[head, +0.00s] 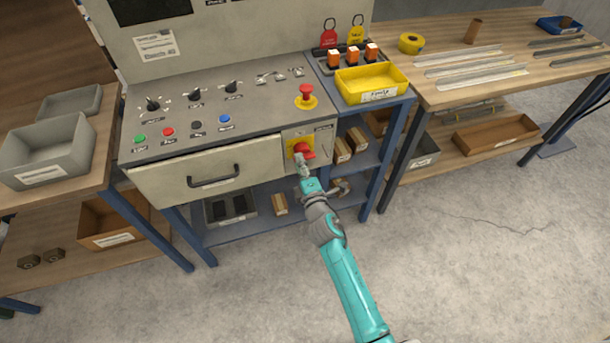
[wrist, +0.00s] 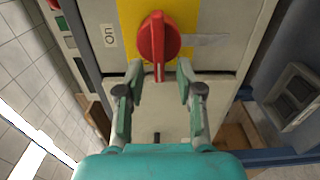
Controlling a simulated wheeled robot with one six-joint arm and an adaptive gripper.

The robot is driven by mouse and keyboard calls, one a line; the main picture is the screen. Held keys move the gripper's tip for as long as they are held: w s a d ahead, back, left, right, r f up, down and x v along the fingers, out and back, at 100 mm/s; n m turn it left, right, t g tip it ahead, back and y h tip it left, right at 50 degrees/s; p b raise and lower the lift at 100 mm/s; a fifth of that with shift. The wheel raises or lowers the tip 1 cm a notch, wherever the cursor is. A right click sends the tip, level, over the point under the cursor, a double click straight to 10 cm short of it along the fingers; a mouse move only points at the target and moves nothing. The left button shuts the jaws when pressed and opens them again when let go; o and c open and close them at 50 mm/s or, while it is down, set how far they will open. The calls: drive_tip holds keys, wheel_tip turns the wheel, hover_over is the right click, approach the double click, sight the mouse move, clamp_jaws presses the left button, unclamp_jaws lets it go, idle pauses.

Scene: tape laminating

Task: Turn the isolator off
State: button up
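The isolator is a red rotary handle (wrist: 158,40) on a yellow plate (wrist: 187,14), on the front face of the grey control console. An "On" label (wrist: 110,35) sits beside the plate in the wrist view. The handle's white-marked grip points toward my gripper in that view. The isolator (head: 304,151) also shows in the head view at the console's right front. My gripper (wrist: 160,72) is open, with one finger on each side of the handle's lower end. The fingers appear apart from the handle; whether either touches it I cannot tell. In the head view my gripper (head: 302,166) reaches up to the isolator.
A red emergency stop button (head: 306,95) stands on the console top above the isolator. A drawer with a black handle (head: 213,176) is to the left. A yellow bin (head: 371,85) stands on the right shelf. The floor (head: 470,270) is clear.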

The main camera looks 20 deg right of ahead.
drive_tip(key=s, duration=1.1)
drive_tip(key=shift+s, duration=0.3)
drive_tip(key=s+f+m+g, duration=0.15)
drive_tip(key=s+m, duration=0.65)
drive_tip(key=s, duration=1.5)
drive_tip(key=s+d+r+m+g, duration=0.1)
drive_tip(key=s+r+m, duration=0.4)
drive_tip(key=s, duration=0.3)
drive_tip(key=s+d+r+m, duration=0.1)
drive_tip(key=s+r+m, duration=0.4)
drive_tip(key=s, duration=0.4)
drive_tip(key=shift+s+r+g, duration=0.3)
drive_tip(key=shift+r+g, duration=0.05)
drive_tip(key=shift+r, duration=0.25)
drive_tip(key=shift+o, duration=0.2)
